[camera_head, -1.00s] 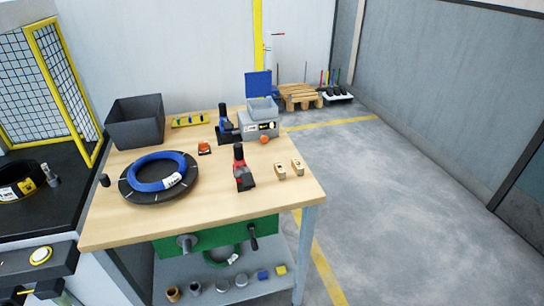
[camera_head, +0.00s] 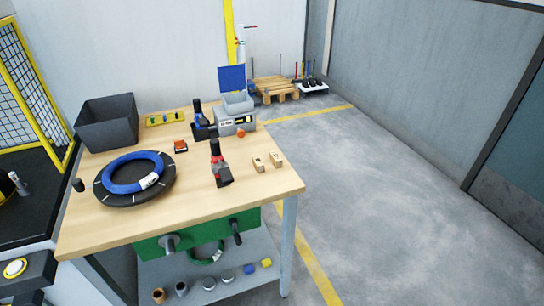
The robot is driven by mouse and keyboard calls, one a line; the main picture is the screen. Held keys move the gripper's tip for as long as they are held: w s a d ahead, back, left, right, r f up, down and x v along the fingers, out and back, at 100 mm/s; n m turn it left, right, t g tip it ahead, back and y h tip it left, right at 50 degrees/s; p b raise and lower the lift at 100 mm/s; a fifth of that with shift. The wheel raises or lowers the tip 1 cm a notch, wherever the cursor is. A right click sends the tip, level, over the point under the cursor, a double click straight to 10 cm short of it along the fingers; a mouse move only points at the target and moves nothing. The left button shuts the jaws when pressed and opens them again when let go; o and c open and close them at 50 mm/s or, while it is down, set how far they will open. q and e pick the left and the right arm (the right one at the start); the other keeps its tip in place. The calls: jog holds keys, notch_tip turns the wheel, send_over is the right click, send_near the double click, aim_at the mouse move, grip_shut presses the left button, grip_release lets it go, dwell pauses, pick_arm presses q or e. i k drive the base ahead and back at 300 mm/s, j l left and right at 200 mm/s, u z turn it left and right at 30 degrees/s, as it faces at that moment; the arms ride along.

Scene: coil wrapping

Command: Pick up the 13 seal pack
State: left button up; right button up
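Two small tan packs stand side by side on the right part of the wooden workbench (camera_head: 185,215): a left pack (camera_head: 259,164) and a right pack (camera_head: 276,160). Each has a small dark mark on it. The marks are too small to read, so I cannot tell which one, if either, is the 13 seal pack. Both stand clear of other things. Neither of my grippers is in view.
Left of the packs stands a red and black hand tool (camera_head: 220,165); behind are a blue and black tool (camera_head: 202,122), an open grey box (camera_head: 238,118) and an orange ball (camera_head: 241,133). A blue coil (camera_head: 118,178) lies on a black disc. The floor right is clear.

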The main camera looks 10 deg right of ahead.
aim_at(277, 161)
jog(key=i+l, duration=0.15)
jog(key=l, duration=0.2)
jog(key=i+l+u, duration=0.15)
jog(key=l, duration=0.25)
jog(key=i+l, duration=0.2)
jog(key=l, duration=0.15)
jog(key=i+l+u, duration=0.1)
jog(key=l, duration=0.3)
jog(key=i+l+u, duration=0.1)
jog(key=l, duration=0.3)
jog(key=i+l, duration=0.15)
jog(key=l, duration=0.25)
jog(key=i+l+u, duration=0.1)
jog(key=l, duration=0.3)
jog(key=i+l+u, duration=0.1)
jog(key=l, duration=0.3)
